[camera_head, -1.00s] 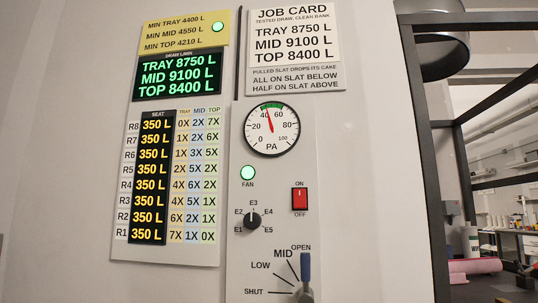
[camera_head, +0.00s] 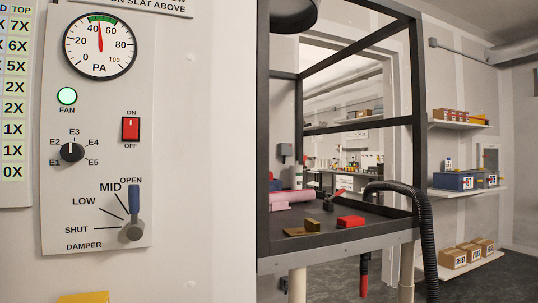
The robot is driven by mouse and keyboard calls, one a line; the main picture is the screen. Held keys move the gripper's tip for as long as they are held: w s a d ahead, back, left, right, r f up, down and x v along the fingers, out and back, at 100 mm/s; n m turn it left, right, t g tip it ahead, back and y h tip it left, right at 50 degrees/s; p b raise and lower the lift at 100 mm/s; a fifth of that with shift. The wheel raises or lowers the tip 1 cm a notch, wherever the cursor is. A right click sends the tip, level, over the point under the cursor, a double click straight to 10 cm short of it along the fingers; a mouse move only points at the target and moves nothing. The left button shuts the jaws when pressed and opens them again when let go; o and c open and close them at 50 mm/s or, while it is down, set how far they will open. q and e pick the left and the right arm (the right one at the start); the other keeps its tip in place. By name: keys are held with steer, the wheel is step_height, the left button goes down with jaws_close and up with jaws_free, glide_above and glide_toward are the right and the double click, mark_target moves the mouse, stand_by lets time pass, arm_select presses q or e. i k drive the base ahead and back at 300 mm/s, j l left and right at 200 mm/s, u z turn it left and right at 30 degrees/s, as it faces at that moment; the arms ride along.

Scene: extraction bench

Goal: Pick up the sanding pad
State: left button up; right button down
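No gripper of mine shows in this view. A black-framed bench (camera_head: 340,240) stands right of the wall panel. On its dark top lie a red block (camera_head: 351,222) at the front right and a small tan and brown block (camera_head: 312,226) on a flat brown piece left of it. I cannot tell for sure which of these is the sanding pad. A pink roll (camera_head: 290,197) and a small dark tool with a red part (camera_head: 331,199) lie farther back.
A black corrugated hose (camera_head: 426,235) arches over the bench's right end. Bench posts and a dark hood (camera_head: 285,12) frame the space above. The control panel (camera_head: 100,180) is on the left wall. Wall shelves (camera_head: 468,190) with boxes stand at right.

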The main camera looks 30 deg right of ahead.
mark_target(344, 222)
steer(key=z, duration=1.55)
